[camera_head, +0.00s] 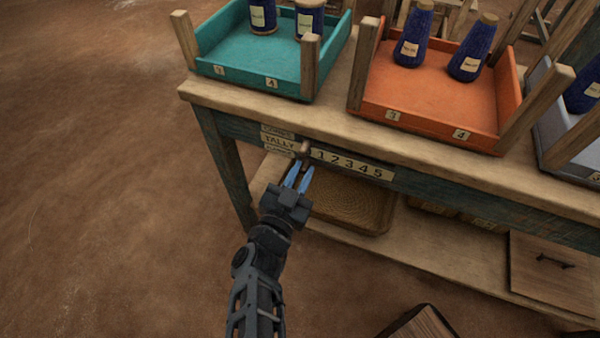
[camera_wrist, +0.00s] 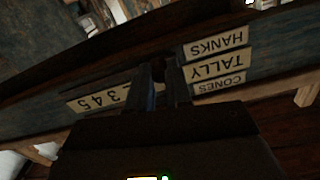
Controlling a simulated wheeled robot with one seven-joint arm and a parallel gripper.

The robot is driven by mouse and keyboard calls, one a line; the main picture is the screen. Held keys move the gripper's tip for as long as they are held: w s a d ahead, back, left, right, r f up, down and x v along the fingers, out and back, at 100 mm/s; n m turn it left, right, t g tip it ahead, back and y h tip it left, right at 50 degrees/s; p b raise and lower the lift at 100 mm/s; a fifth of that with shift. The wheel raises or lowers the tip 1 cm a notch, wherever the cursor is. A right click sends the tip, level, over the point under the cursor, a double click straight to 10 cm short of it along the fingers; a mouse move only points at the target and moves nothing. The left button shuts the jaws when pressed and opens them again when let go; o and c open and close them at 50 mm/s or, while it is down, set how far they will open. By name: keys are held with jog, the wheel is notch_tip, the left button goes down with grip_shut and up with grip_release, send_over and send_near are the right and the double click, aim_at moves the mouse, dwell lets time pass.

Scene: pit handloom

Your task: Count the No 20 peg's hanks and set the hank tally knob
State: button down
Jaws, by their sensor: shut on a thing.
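The hank tally knob (camera_head: 304,148) is a small brown wooden knob on the bench's front rail, at the left end of the number strip (camera_head: 350,164), where the 0 would be. The strip reads 1 to 5 to its right. My gripper (camera_head: 300,176) reaches up to the rail with its blue fingers shut on the knob. In the wrist view the dark knob (camera_wrist: 172,68) shows between the fingers, partly hidden. The labels HANKS, TALLY (camera_wrist: 220,66) and CONES stand beside it. No peg or hanks show in either view.
A teal tray (camera_head: 245,72) and an orange tray (camera_head: 430,105) with blue cones stand on the bench top, a grey tray (camera_head: 555,130) at right. A woven tray (camera_head: 350,205) sits on the lower shelf. Open earth floor (camera_head: 100,180) lies to the left.

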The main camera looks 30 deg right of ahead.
jog(key=s+d+p, duration=0.1)
jog(key=s, duration=0.1)
jog(key=s+d+p, duration=0.1)
jog(key=s+d, duration=0.1)
jog(key=shift+s+d, duration=0.1)
jog(key=shift+s, duration=0.1)
jog(key=shift+s+d, duration=0.1)
jog(key=shift+s, duration=0.05)
jog(key=c, duration=1)
grip_release()
jog(key=shift+c, duration=0.2)
jog(key=v, duration=0.7)
jog(key=shift+s+a+b, duration=0.25)
jog(key=shift+a+b, duration=0.05)
